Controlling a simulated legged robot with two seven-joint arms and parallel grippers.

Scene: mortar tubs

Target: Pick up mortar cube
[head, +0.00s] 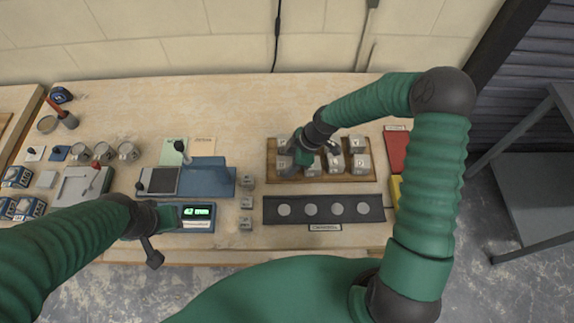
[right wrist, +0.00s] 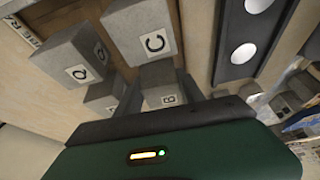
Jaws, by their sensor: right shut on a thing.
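Several grey mortar cubes with letter labels stand on a wooden board (head: 322,179) in the head view, among them one at its right end (head: 361,163). My right gripper (head: 306,160) reaches down among them and hides part of the group. In the right wrist view its dark fingers are shut on a cube labelled B (right wrist: 162,84). A cube labelled C (right wrist: 140,30) stands close beside it, and another labelled cube (right wrist: 78,58) is to the left. Whether the held cube touches the board is unclear.
A dark strip (head: 372,210) with several pale discs lies in front of the board. Small grey cubes (head: 246,203) stand in a column left of it. A display box (head: 196,226), metal cups (head: 103,151), red tray (head: 396,150) and yellow tray (head: 395,188) are around. The back of the bench is clear.

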